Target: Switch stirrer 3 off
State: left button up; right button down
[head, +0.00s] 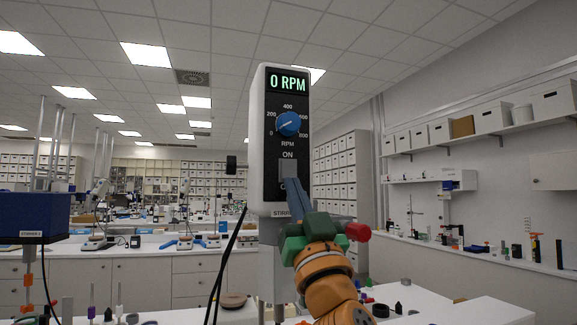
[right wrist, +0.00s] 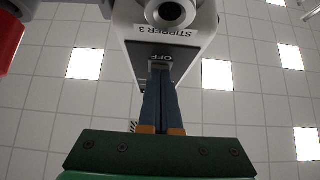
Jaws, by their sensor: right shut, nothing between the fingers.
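Stirrer 3 (head: 265,140) is an upright white box with a black front panel. Its display (head: 288,82) reads 0 RPM in green, above a blue dial (head: 288,123). The grey switch (head: 288,168) sits below the word ON. My right gripper (head: 292,184) is shut and empty, its blue fingertips at the lower end of the switch, and hides most of the lower label. In the right wrist view the fingertips (right wrist: 161,70) are at the switch just by the OFF label (right wrist: 160,57). I cannot tell whether they touch. My left gripper is not in view.
Another stirrer (head: 30,220), labelled STIRRER 2, hangs at the left. A red knob-like part (head: 357,232) is just right of my right gripper. Black cables (head: 228,262) hang left of stirrer 3. Small items stand on the white bench (head: 470,310) below.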

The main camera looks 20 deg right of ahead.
jog(key=shift+s, duration=0.15)
jog(key=shift+w+r, duration=0.1)
jog(key=shift+w, duration=0.4)
jog(key=s+f+b, duration=0.5)
jog(key=s+b, duration=0.2)
jog(key=s, duration=0.2)
jog(key=shift+d, duration=0.15)
dwell(0.3)
